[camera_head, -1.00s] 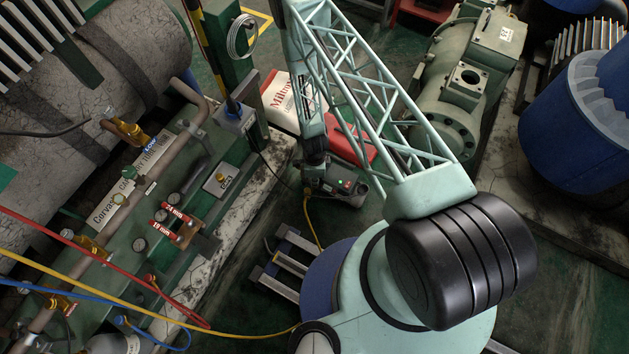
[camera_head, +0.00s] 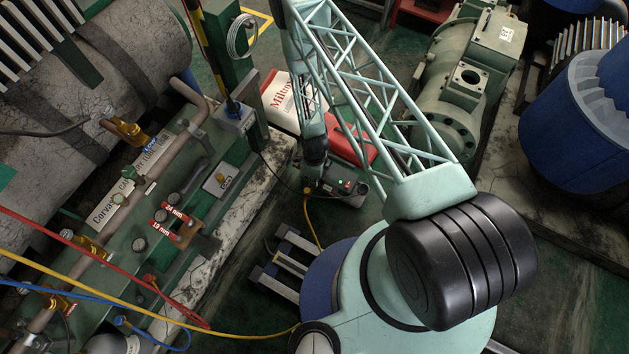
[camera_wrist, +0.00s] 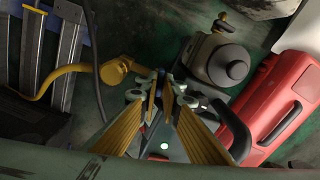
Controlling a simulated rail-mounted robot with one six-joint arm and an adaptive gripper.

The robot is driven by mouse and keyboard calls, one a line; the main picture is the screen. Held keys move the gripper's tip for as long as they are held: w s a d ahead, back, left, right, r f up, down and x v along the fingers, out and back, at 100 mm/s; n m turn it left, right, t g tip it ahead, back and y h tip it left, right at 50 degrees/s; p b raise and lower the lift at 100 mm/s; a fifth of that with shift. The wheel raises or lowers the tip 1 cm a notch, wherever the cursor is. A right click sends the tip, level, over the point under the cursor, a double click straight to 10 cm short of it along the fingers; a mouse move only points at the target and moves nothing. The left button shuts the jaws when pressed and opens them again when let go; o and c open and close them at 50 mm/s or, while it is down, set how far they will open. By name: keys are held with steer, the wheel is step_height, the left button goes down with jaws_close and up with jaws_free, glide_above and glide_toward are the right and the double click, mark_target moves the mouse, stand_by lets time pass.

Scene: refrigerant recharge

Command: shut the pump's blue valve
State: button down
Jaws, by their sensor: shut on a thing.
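The pump (camera_head: 343,185) is a grey-green machine on the floor in the middle of the head view, with a yellow hose on its left side. Its dark rounded cap (camera_wrist: 228,66) and yellow hose fitting (camera_wrist: 115,70) show in the wrist view. My gripper (camera_wrist: 164,88) points down at the pump between these two, its yellow-sided fingers close together at the tips. A small bluish part, seemingly the blue valve (camera_wrist: 161,84), shows between the tips and is mostly hidden by them. In the head view my gripper (camera_head: 315,160) is at the pump's top and its fingertips are unclear.
A red case (camera_wrist: 285,105) lies right beside the pump. A white-and-red Milton box (camera_head: 291,102) stands behind it. A metal step-like frame (camera_head: 288,265) is on the floor at left. Yellow, red and blue hoses cross the lower left, by the green rack.

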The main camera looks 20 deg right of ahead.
steer(key=shift+m, duration=1.3)
steer(key=c, duration=2.7)
jaws_free()
steer(key=shift+r, duration=0.1)
steer(key=shift+r+p, duration=2.35)
steer(key=shift+r, duration=2.05)
